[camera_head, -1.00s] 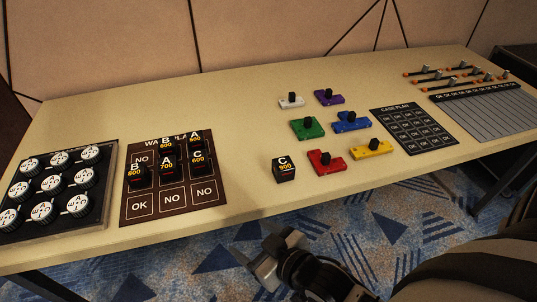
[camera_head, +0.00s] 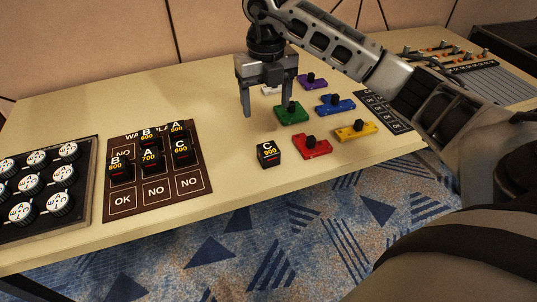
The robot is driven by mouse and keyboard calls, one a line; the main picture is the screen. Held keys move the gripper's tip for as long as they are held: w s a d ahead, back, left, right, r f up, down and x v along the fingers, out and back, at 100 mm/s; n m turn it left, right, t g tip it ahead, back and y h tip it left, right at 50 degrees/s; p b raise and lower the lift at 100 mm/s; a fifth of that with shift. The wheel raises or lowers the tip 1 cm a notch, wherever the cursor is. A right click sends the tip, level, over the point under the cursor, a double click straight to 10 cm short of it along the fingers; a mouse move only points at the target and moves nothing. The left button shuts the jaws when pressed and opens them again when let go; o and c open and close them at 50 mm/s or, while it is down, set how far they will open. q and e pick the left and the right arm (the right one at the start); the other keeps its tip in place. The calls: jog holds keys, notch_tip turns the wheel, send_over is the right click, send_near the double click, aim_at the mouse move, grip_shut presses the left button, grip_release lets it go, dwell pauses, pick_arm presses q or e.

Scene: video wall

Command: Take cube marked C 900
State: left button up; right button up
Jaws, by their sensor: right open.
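The black cube marked C 900 (camera_head: 268,154) stands on the table, to the right of the brown wall-plan board and left of the red block. My right gripper (camera_head: 266,112) is open and empty, pointing down over the table. It is above and behind the cube, with its fingers apart and not touching it. The right arm reaches in from the right. My left gripper is not in view.
The brown board (camera_head: 157,203) holds several other marked black cubes. A red block (camera_head: 312,147), a green block (camera_head: 288,113), a blue block (camera_head: 335,105) and a yellow block (camera_head: 356,132) lie right of the cube. A tray of white knobs (camera_head: 38,185) is at left.

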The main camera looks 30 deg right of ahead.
send_near(269, 148)
jog(key=f, duration=0.5)
jog(key=shift+a+f, duration=0.1)
jog(key=shift+a, duration=0.2)
jog(key=shift+d+f+p, duration=0.15)
jog(key=shift+f+p, duration=0.05)
jog(key=shift+f, duration=1.15)
jog(key=shift+d+f+p, duration=0.1)
jog(key=shift+f+p, duration=0.05)
jog(key=shift+f, duration=1.2)
jog(key=c, duration=1.1)
